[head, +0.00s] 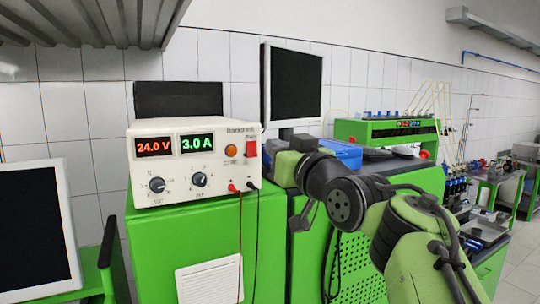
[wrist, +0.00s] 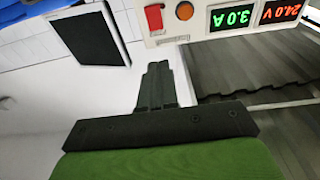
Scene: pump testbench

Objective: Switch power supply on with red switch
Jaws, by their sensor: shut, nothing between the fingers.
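The white power supply (head: 166,187) stands on a green cabinet in the head view. Its displays are lit, reading 24.0 V in red and 3.0 A in green. The red switch (head: 251,149) is at the right end of its front panel, beside a round orange lamp or button (head: 231,151). In the wrist view the picture is upside down, and the red switch (wrist: 154,17) shows at the top. My gripper (wrist: 157,66) is shut and empty, its fingertips apart from the switch in the picture. In the head view my arm's end is right of the supply; the fingertips are not clear.
A red and a black lead hang from the supply's front. A dark monitor (head: 292,85) stands behind, right of the supply. Another screen (head: 38,230) is at the lower left. A blue box (head: 342,153) and a green bench unit (head: 385,131) are to the right.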

